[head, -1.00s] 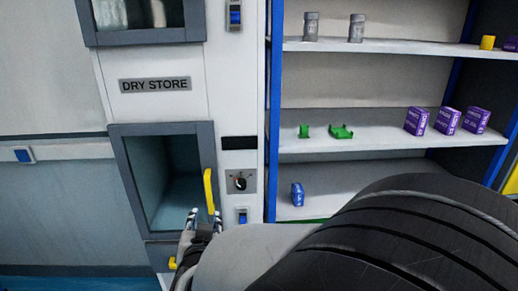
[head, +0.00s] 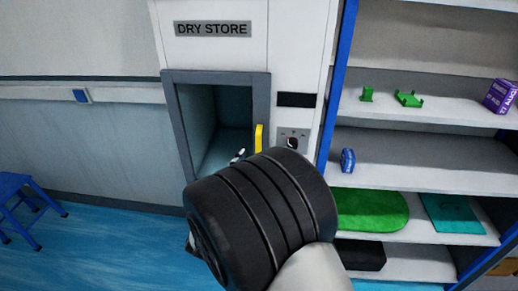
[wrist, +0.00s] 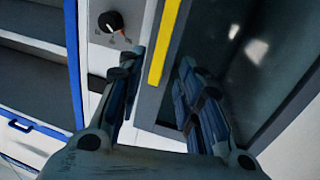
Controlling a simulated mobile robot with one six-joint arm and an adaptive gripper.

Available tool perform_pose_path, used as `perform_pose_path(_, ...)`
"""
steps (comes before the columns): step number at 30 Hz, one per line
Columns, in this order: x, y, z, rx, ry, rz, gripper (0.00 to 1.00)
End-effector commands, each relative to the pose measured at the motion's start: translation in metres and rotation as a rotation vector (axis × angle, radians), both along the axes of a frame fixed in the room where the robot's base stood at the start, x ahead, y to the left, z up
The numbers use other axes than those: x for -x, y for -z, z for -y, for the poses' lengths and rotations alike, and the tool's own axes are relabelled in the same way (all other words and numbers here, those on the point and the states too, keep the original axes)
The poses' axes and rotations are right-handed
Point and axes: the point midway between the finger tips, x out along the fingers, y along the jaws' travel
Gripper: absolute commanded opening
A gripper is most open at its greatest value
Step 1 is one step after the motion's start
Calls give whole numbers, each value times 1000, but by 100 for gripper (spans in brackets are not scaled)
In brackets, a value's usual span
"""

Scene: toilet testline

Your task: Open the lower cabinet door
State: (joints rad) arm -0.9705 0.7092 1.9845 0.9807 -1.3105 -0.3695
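The lower cabinet door (head: 217,77) has a grey frame and a dark window, below the DRY STORE label (head: 212,29). It looks shut. Its yellow upright bar handle (head: 258,138) is on the right side of the frame. In the wrist view the handle (wrist: 165,45) runs down between my fingertips. My gripper (wrist: 162,60) is open, with one finger on each side of the handle's lower part in the picture. I cannot tell whether either finger touches it. In the head view my arm hides most of the gripper and the door's lower part.
A black knob (head: 292,142) and a dark display strip (head: 296,100) are right of the door. A blue-edged shelf unit (head: 420,175) stands further right with small items. A blue stool (head: 25,205) is at the left. The blue floor (head: 110,250) left of the cabinet is clear.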

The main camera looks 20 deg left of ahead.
Motion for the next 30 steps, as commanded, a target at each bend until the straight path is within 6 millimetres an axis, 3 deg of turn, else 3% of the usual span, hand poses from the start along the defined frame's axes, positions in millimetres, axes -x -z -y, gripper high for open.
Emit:
perform_pose_path(6,-47,2,-1,-1,3,1,33)
perform_pose_path(12,-73,2,-3,0,0,-1,33)
perform_pose_path(25,-82,0,-4,1,-1,-1,32)
perform_pose_path(30,-82,0,-4,1,-1,-1,21)
